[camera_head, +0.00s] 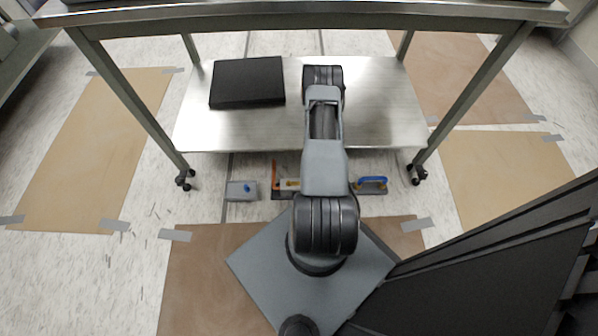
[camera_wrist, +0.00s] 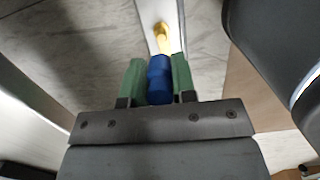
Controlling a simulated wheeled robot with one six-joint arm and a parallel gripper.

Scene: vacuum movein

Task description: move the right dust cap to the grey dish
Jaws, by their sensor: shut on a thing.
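My gripper (camera_wrist: 157,82) has two green fingers and shows in the wrist view. It is shut on a short blue cylinder (camera_wrist: 159,72), which looks like a dust cap; whether it is the right one cannot be told. In the head view my own arm hides the gripper and the held piece. A yellow piece (camera_wrist: 163,38) lies beyond the fingertips, on a pale strip. In the head view a small yellow piece (camera_head: 289,184) shows left of my arm.

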